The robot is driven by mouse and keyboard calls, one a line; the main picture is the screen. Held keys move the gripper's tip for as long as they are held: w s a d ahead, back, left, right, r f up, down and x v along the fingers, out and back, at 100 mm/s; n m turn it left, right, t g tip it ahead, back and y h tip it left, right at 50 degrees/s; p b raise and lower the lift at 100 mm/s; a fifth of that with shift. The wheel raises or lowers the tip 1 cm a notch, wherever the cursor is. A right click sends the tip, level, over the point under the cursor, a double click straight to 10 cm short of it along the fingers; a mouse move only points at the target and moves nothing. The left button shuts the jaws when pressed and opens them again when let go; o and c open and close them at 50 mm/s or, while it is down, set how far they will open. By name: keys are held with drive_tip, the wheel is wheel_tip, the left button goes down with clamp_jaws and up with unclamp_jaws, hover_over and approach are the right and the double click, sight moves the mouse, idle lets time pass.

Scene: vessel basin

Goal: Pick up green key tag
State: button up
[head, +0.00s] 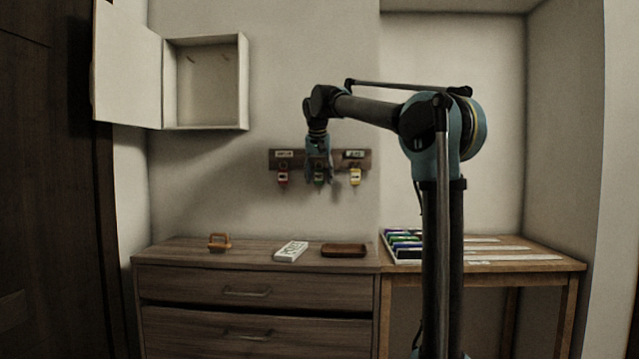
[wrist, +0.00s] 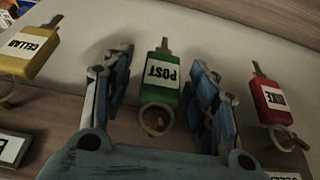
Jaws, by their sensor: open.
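The green key tag (wrist: 162,76) has a white label reading POST and hangs by a ring in the middle of the wrist view. In the head view the green key tag (head: 319,178) hangs on the wall rack (head: 362,160), partly hidden by my gripper. My gripper (wrist: 158,85) is open, with one finger on each side of the green tag. A gap shows between each finger and the tag. In the head view my gripper (head: 320,172) is in front of the rack.
A yellow CELLAR tag (wrist: 28,50) and a red BIKE tag (wrist: 274,103) hang on either side. An open wall cabinet (head: 243,85) is up left. Below, the dresser (head: 250,258) holds an orange-brown object (head: 219,243), a white labelled block (head: 291,251) and a brown tray (head: 344,251).

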drive_tip(key=shift+c, duration=0.5)
drive_tip(key=c, duration=1)
drive_tip(key=shift+o, duration=0.2)
drive_tip(key=shift+s+r, duration=0.1)
drive_tip(key=shift+r, duration=0.05)
drive_tip(key=shift+s+r, duration=0.25)
drive_tip(key=shift+s, duration=0.05)
drive_tip(key=s+r, duration=0.7)
drive_tip(key=s, duration=0.6)
drive_tip(key=shift+a+r, duration=0.15)
drive_tip(key=shift+a, duration=0.05)
